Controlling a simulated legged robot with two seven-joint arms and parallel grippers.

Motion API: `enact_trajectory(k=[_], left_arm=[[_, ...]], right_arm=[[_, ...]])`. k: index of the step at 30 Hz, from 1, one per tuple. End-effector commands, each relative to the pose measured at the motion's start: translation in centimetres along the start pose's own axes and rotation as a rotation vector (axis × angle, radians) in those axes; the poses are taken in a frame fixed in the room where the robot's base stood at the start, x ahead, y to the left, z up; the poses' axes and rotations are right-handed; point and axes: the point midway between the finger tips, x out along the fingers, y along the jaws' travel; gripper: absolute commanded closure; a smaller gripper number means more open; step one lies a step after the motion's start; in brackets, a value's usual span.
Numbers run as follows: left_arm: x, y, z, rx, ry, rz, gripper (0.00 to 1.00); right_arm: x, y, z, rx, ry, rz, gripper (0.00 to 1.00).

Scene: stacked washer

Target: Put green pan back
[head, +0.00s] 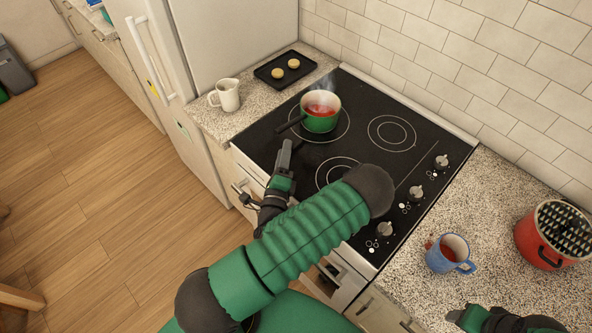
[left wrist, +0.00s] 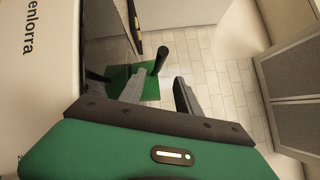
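The green pan (head: 321,119) stands upright on the far-left burner of the black stove (head: 372,118). It holds red liquid, with faint steam above, and its dark handle points to the lower left. My left gripper (head: 286,147) is just below the handle in the head view, apart from it. In the left wrist view the left gripper (left wrist: 160,84) has its two fingers spread with nothing held, and the green pan (left wrist: 149,88) and its handle show beyond them. My right gripper (head: 468,318) is partly cut off at the bottom right, and its opening is unclear.
A black tray (head: 269,74) with two round buns and a white pitcher (head: 228,95) stand on the left counter. A blue mug (head: 447,256) and a red pot (head: 545,246) stand on the right counter. Stove knobs line the right side. The other burners are clear.

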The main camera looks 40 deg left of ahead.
Motion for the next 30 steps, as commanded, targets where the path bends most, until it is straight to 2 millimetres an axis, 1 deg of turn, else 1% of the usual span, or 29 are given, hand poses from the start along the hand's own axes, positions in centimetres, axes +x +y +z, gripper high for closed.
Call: enact_trajectory(k=[2, 4, 5, 6, 7, 8, 9, 10, 11, 12, 13, 14, 15, 16, 17, 18, 19, 20, 21, 22, 24, 25, 27, 30], left_arm=[[0.1, -0.4, 1.1, 0.014, -0.053, 0.002, 0.60], [0.2, -1.1, 3.7, 0.052, -0.185, 0.020, 0.60], [-0.1, -1.4, 5.4, 0.074, -0.274, 0.041, 0.60], [-0.9, -1.8, 8.4, 0.105, -0.426, 0.095, 0.60], [-2.2, -1.9, 10.8, 0.122, -0.553, 0.160, 0.60], [-3.9, -1.6, 12.9, 0.129, -0.678, 0.247, 0.60], [-6.8, -0.9, 15.0, 0.121, -0.827, 0.386, 0.60], [-9.2, -0.2, 15.8, 0.099, -0.919, 0.504, 0.60], [-11.7, 0.5, 16.1, 0.063, -0.994, 0.628, 0.60], [-14.9, 1.6, 15.5, -0.006, -1.061, 0.801, 0.60], [-17.1, 2.2, 14.4, -0.074, -1.088, 0.931, 0.60], [-19.0, 2.7, 12.7, -0.155, -1.094, 1.057, 0.60], [-21.1, 3.0, 9.8, -0.280, -1.069, 1.214, 0.60], [-22.2, 2.9, 7.2, -0.385, -1.028, 1.316, 0.60], [-22.8, 2.5, 4.5, -0.494, -0.971, 1.402, 0.60], [-23.1, 1.5, 1.0, -0.637, -0.880, 1.486, 0.60], [-22.9, 0.5, -1.4, -0.738, -0.807, 1.526, 0.60], [-22.5, -0.7, -3.4, -0.831, -0.734, 1.550, 0.60], [-21.8, -2.3, -5.7, -0.938, -0.644, 1.562, 0.60], [-21.1, -3.4, -7.0, -1.005, -0.586, 1.559, 0.60], [-19.9, -5.6, -8.9, -1.114, -0.487, 1.540, 0.60], [-19.6, -6.2, -9.4, -1.142, -0.460, 1.533, 0.60], [-19.2, -6.9, -10.0, -1.176, -0.429, 1.522, 0.60], [-19.1, -7.0, -10.1, -1.179, -0.424, 1.521, 0.60]], right_arm=[[0.0, 0.0, 0.0, 0.000, 0.000, 0.000, 0.41], [-0.1, 0.0, 0.0, 0.000, 0.000, 0.000, 0.41], [-0.1, 0.0, 0.0, 0.000, 0.000, 0.000, 0.41], [-0.1, 0.0, 0.0, 0.000, 0.000, 0.000, 0.41], [-0.1, 0.0, 0.0, 0.000, 0.000, 0.000, 0.41], [-0.1, 0.0, 0.0, 0.000, 0.000, 0.000, 0.41], [0.0, 0.0, 0.0, 0.000, 0.000, 0.000, 0.41], [0.0, 0.0, 0.0, 0.000, 0.000, 0.000, 0.41], [0.0, 0.0, 0.0, 0.000, 0.000, 0.000, 0.41], [0.0, 0.0, 0.0, 0.000, 0.000, 0.000, 0.41], [0.0, 0.0, 0.0, 0.000, 0.000, 0.000, 0.41], [0.0, 0.0, 0.0, 0.000, 0.000, 0.000, 0.41], [0.0, 0.0, 0.0, 0.000, 0.000, 0.000, 0.41], [0.0, 0.0, 0.0, 0.000, 0.000, 0.000, 0.41], [0.0, 0.0, 0.0, 0.000, 0.000, 0.000, 0.41], [0.0, 0.0, 0.0, 0.000, 0.000, 0.000, 0.41], [0.0, 0.0, 0.0, 0.000, 0.000, 0.000, 0.41], [0.0, 0.0, 0.0, 0.000, 0.000, 0.000, 0.41], [0.0, 0.0, 0.0, 0.000, 0.000, 0.000, 0.41], [0.0, 0.0, 0.0, 0.000, 0.000, 0.000, 0.41], [0.0, 0.0, 0.0, 0.000, 0.000, 0.000, 0.41], [0.0, 0.0, 0.0, 0.000, 0.000, 0.000, 0.41], [0.0, 0.0, 0.0, 0.000, 0.000, 0.000, 0.41], [0.0, 0.0, 0.0, 0.000, 0.000, 0.000, 0.41]])
